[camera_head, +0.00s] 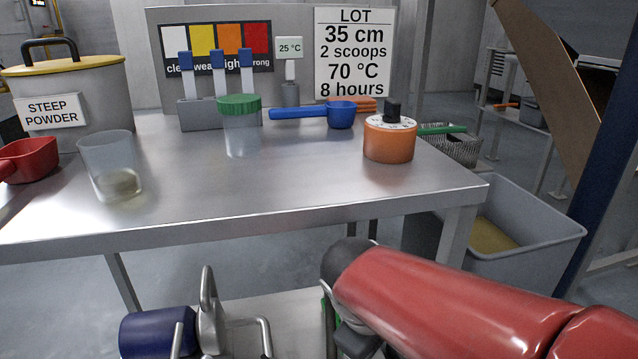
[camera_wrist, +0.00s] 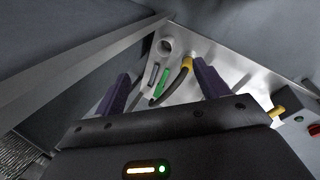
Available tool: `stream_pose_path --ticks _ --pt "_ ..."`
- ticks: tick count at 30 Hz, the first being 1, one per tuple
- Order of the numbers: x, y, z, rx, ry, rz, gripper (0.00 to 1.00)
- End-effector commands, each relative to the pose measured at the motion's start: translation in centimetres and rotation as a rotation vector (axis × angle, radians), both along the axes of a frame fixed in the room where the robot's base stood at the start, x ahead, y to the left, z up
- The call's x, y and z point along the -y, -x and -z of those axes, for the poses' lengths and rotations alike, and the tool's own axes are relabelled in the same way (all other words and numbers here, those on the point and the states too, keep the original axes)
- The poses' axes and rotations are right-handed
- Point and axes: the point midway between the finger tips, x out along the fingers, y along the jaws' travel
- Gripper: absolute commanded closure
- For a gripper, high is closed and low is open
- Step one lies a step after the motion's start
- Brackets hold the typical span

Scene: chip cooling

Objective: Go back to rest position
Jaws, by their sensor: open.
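My gripper (camera_wrist: 162,72) shows in the wrist view with its two dark purple fingers spread apart and nothing between them. I cannot tell if the fingers touch any of these. In the head view my red arm crosses the lower right, in front of and below the table edge; the gripper's fingers are hidden there.
The steel table (camera_head: 300,185) carries a cloudy cup (camera_head: 107,160), green-lidded jar (camera_head: 240,130), blue scoop (camera_head: 340,115), orange timer (camera_head: 390,140), red scoop (camera_head: 30,162) and steep powder pot (camera_head: 85,80). A grey bin (camera_head: 540,235) stands right. A blue cylinder with metal handles (camera_head: 160,332) is below.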

Motion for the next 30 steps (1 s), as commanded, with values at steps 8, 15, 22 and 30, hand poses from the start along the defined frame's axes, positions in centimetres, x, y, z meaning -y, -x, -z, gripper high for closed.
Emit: stream_pose_path --ticks 8,15,22,30 --pt "4.5 4.2 -2.3 0.229 -0.329 0.436 0.27" --pt "6.1 6.6 -3.4 0.39 -0.544 0.689 0.27" --pt "5.9 6.3 -9.4 0.374 -0.531 0.672 0.27" --pt "5.9 6.3 -14.4 0.373 -0.529 0.67 0.27"
